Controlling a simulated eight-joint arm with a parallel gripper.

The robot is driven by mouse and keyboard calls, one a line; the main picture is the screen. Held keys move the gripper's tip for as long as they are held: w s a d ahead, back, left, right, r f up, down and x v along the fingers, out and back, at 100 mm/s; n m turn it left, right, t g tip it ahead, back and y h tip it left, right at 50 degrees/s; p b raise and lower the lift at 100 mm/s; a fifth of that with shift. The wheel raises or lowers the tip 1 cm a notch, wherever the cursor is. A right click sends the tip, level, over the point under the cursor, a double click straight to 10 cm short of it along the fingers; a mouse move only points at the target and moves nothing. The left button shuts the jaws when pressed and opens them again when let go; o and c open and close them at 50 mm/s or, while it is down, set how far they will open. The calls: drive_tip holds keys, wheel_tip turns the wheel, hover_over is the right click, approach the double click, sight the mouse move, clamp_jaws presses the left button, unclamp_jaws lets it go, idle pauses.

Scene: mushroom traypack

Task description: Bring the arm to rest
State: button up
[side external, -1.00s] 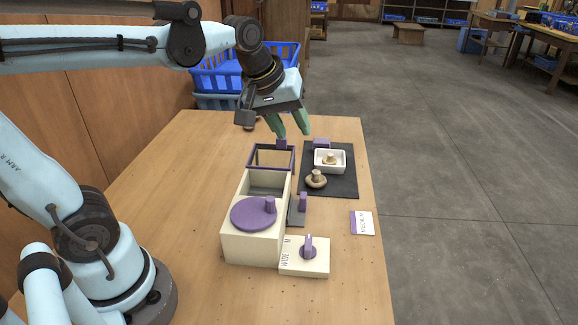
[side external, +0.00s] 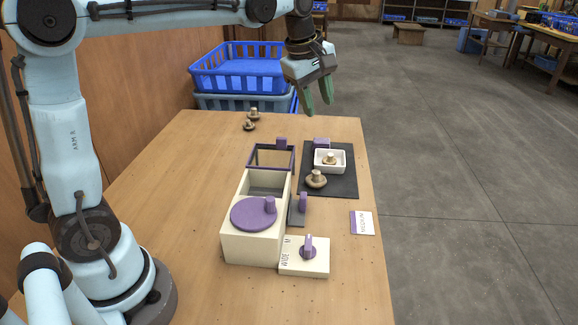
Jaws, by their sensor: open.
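My gripper (side external: 318,100) hangs in the air above the far edge of the table (side external: 150,215), clear of everything on it. Its two green fingers point down, apart, with nothing between them. A white tray (side external: 317,168) on a dark mat (side external: 343,187) holds a mushroom (side external: 330,159). Another mushroom (side external: 316,179) lies on the mat in front of the tray. Two more mushrooms, one (side external: 253,113) behind the other (side external: 249,125), are at the back left of the table.
A cream box (side external: 250,248) with a round purple lid (side external: 250,214) and a dark frame (side external: 272,165) stand mid-table. A cream block (side external: 303,268) with a purple knob and a card (side external: 362,223) are near the front right. Blue crates (side external: 240,80) stand behind the table.

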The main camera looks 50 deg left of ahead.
drive_tip(key=w+a+f+n+g, duration=0.1)
drive_tip(key=w+a+f+n, duration=0.1)
drive_tip(key=w+n, duration=0.5)
drive_tip(key=shift+a+f+n+g, duration=0.3)
drive_tip(key=shift+a+n, duration=0.3)
drive_tip(key=s+d+r+m+t, duration=0.1)
drive_tip(key=s+d+r+m, duration=0.1)
drive_tip(key=s+m, duration=0.6)
drive_tip(key=shift+d+r+m+t, duration=0.4)
drive_tip(key=shift+d+m, duration=0.2)
drive_tip(key=shift+d, duration=0.2)
